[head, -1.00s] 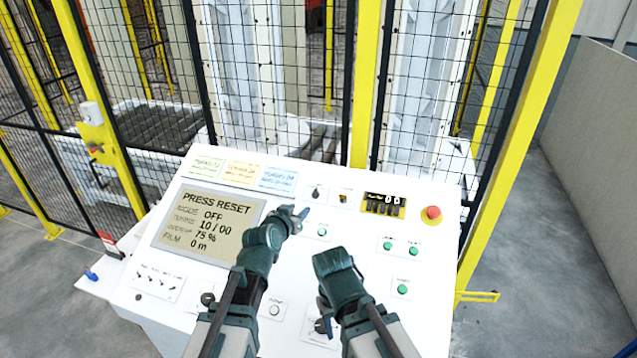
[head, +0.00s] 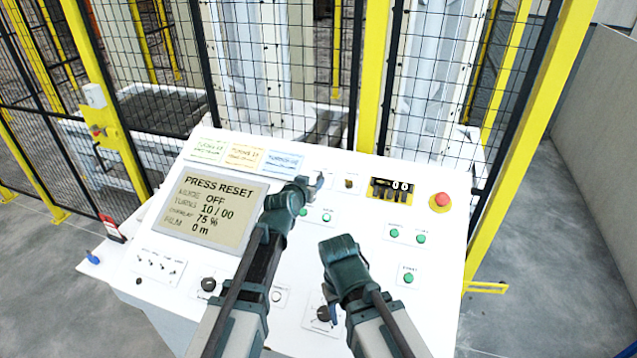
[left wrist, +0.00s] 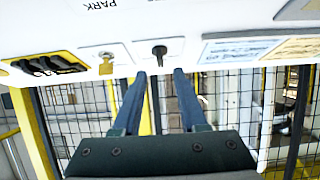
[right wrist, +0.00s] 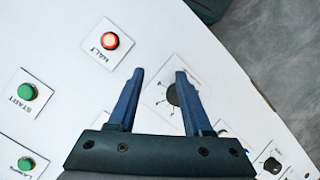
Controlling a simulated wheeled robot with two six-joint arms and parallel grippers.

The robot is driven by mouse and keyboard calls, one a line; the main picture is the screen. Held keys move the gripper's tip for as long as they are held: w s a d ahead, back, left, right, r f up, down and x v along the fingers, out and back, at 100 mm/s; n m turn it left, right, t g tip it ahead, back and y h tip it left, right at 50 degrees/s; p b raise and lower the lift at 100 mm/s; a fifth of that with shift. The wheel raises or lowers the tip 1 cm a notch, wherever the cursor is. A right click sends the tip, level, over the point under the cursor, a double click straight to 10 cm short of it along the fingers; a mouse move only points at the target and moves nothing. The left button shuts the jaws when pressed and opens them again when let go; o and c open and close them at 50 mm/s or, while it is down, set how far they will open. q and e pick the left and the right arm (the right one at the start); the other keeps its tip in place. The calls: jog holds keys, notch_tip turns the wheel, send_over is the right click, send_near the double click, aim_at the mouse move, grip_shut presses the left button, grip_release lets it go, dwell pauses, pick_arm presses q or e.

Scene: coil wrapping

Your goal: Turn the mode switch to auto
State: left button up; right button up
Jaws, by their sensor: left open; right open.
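A small black switch knob (left wrist: 160,50) on the white panel, likely the mode switch, shows in the left wrist view just beyond and between my left fingertips. Its label is not readable. My left gripper (left wrist: 160,75) is open and empty, its blue fingers pointing at the knob. I cannot tell whether they touch it. In the head view the left gripper (head: 318,181) largely covers that knob. The display (head: 212,212) reads "PRESS RESET" and mode "OFF". My right gripper (right wrist: 160,73) is open and empty over the panel's lower part, near a black rotary knob (right wrist: 173,95).
Green buttons (head: 408,277) lie on the right. Colored label cards (head: 245,157) lie left. A mesh fence (head: 420,100) stands behind the panel.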

aim_at(319, 177)
pick_arm(q)
jog(key=b+x, duration=0.2)
jog(key=x, duration=0.4)
jog(key=shift+w+f, duration=0.1)
jog(key=shift+w, duration=0.15)
pick_arm(e)
notch_tip(319, 177, down, 2)
jog(key=shift+f, duration=0.25)
pick_arm(q)
jog(key=shift+s, duration=0.1)
jog(key=shift+c, duration=0.2)
grip_shut()
